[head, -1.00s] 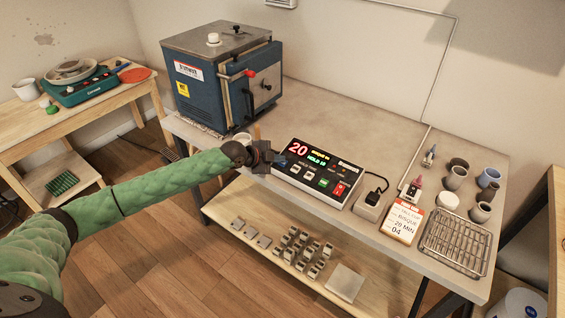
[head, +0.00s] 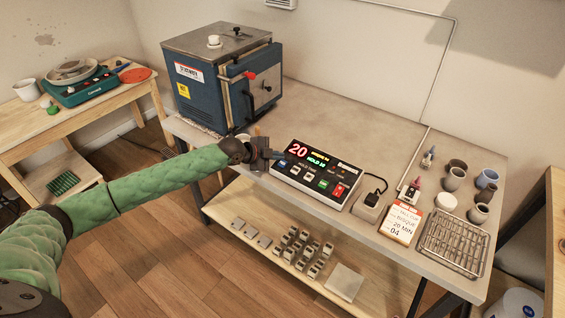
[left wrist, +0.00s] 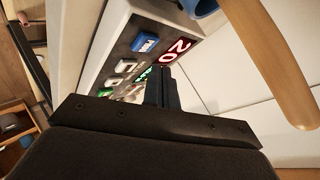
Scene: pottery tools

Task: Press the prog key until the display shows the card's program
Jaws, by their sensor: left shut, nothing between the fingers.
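The controller (head: 312,196) lies on the workbench with its panel facing up. Its display shows a red 20 (head: 298,150), a yellow line and a green HOLD line whose small text I cannot read surely. The blue key (head: 283,163) is at the panel's left edge; it also shows clear of the fingers in the left wrist view (left wrist: 146,43). The card (head: 402,222) reads BISQUE, 20 MIN, 04 and lies right of the controller. My left gripper (head: 279,155) is shut and empty, its tips just above the panel's left end, near the blue key. My right gripper is out of view.
A blue kiln (head: 222,85) stands behind and left of the controller. A black plug (head: 373,197), a wire rack (head: 456,242) and several cups stand to the right. A brush-like wooden handle (left wrist: 275,60) shows close by in the left wrist view.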

